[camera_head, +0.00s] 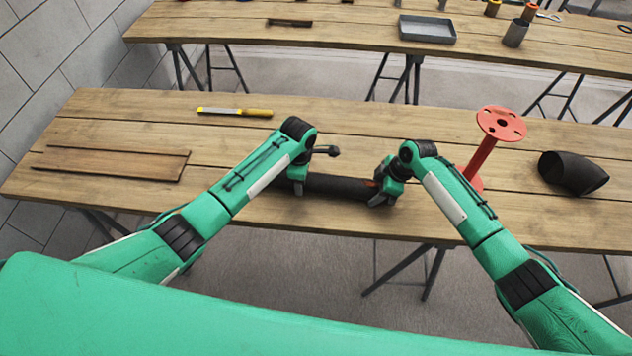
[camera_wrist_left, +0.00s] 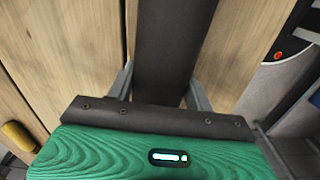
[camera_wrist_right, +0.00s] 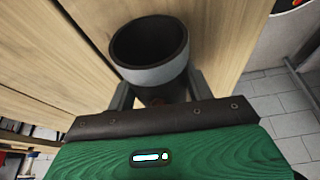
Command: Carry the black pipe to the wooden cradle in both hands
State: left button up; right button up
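The black pipe (camera_head: 338,187) lies roughly left to right along the front of the near table. My left gripper (camera_head: 298,183) is at its left part, and the pipe runs between its fingers in the left wrist view (camera_wrist_left: 165,80). My right gripper (camera_head: 384,190) is at its right end, where the right wrist view shows the pipe's open mouth and a grey band (camera_wrist_right: 155,72). The fingers stand close on both sides of the pipe in both wrist views. Whether they press on it is unclear. I cannot make out a wooden cradle with certainty.
A red flanged piece (camera_head: 482,150) stands right of my right gripper, with a black elbow (camera_head: 572,173) farther right. A yellow-handled file (camera_head: 236,111) lies behind, and a flat wooden board (camera_head: 112,163) lies left. A far table (camera_head: 340,44) holds a grey tray (camera_head: 427,29).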

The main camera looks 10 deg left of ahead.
pick_arm(q)
grip_shut()
pick_arm(e)
grip_shut()
pick_arm(q)
jog(key=shift+w+r, duration=0.1)
jog(key=shift+r, duration=0.05)
pick_arm(e)
jog(key=shift+w+r, duration=0.15)
jog(key=shift+r, duration=0.1)
